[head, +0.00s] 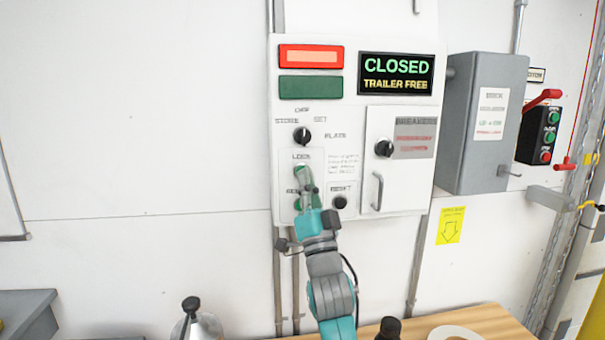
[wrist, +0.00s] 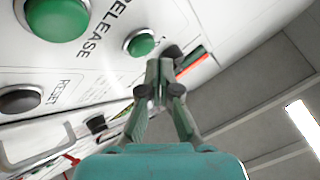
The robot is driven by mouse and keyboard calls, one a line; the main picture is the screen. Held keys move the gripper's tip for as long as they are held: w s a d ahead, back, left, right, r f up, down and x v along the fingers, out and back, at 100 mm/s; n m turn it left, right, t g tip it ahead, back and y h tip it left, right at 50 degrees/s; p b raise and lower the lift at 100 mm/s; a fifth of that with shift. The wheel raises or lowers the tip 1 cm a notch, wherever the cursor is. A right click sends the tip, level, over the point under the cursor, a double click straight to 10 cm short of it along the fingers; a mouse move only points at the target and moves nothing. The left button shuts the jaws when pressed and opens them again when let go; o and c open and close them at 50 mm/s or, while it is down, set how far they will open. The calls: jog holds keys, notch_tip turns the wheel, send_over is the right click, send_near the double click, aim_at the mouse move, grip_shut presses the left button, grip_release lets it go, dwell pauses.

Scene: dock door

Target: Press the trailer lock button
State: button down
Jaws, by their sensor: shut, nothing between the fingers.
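The trailer lock button (head: 298,169) is a round green button under the LOCK label on the white control panel (head: 360,215). My gripper (head: 303,169) is shut and empty, and its fingertips partly cover this button in the head view. In the wrist view the lock button (wrist: 140,42) shows beside the RELEASE label, just above and left of the closed fingertips (wrist: 160,68). I cannot tell whether they touch the panel. The display (head: 396,74) reads CLOSED, TRAILER FREE. The red lamp (head: 311,57) is bright and the green lamp (head: 311,87) is dark.
The green release button (head: 297,204) sits below, partly behind my gripper; it is large in the wrist view (wrist: 58,18). A black reset button (head: 340,202), a black selector knob (head: 302,136) and a breaker door (head: 398,165) are close by. A grey box (head: 485,120) projects at right.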

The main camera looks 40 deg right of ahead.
jog(key=shift+w+d, duration=0.1)
dwell(0.3)
jog(key=shift+w+d, duration=0.15)
jog(key=shift+w, duration=0.1)
jog(key=shift+w+d, duration=0.25)
jog(key=shift+w, duration=0.1)
dwell(0.8)
jog(key=shift+s+a, duration=0.1)
jog(key=shift+s, duration=0.05)
jog(key=shift+s+a, duration=0.35)
jog(key=shift+s, duration=0.2)
dwell(0.4)
jog(key=shift+s+a, duration=0.75)
jog(key=shift+s, duration=0.3)
jog(key=shift+s+a, duration=0.7)
jog(key=shift+s, duration=0.35)
